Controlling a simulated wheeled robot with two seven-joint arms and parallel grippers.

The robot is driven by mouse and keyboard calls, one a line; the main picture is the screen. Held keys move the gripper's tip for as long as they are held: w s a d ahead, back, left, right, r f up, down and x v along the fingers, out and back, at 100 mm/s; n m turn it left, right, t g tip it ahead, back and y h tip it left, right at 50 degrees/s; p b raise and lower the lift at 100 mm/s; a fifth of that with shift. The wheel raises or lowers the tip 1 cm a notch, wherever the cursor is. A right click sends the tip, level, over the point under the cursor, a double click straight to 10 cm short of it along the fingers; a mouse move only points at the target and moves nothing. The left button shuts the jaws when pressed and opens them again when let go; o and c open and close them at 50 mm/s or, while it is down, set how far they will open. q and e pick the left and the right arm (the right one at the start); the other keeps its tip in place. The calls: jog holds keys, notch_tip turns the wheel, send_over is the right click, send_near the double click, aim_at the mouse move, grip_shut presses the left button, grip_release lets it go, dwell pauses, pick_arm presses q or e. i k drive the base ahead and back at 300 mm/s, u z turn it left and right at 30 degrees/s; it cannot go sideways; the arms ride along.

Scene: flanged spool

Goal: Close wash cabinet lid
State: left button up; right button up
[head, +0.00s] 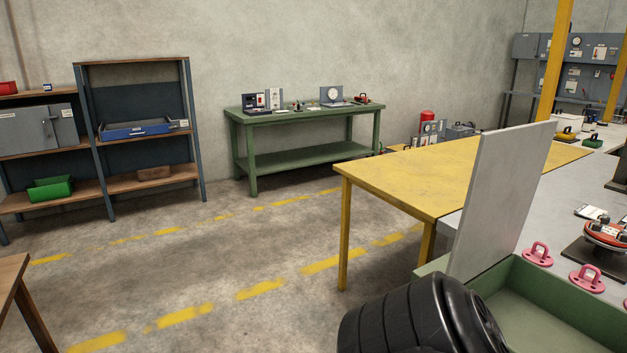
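The wash cabinet (545,305) is an open green box at the lower right of the head view. Its pale grey lid (503,195) stands nearly upright along the box's left side, so the cabinet is open. The part of the green inside that shows looks empty. The near part of the box is cut off by the picture edge. A black ribbed rounded part, seemingly one of my arm links, hides the box's near left corner. Neither of my grippers shows in this view.
A yellow table (430,178) stands behind the lid. A grey bench (550,200) behind the box bears pink lifting eyes (587,279) and a red round part (605,235). A green workbench (300,120) and shelves (140,130) line the wall. The floor at centre left is clear.

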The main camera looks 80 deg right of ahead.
aim_at(509, 163)
jog(key=z, duration=1.4)
jog(key=i, duration=2.2)
jog(key=z, duration=3.65)
jog(key=i, duration=0.95)
jog(key=k, duration=1.25)
jog(key=z, duration=0.2)
jog(key=i, duration=0.8)
jog(key=z, duration=0.35)
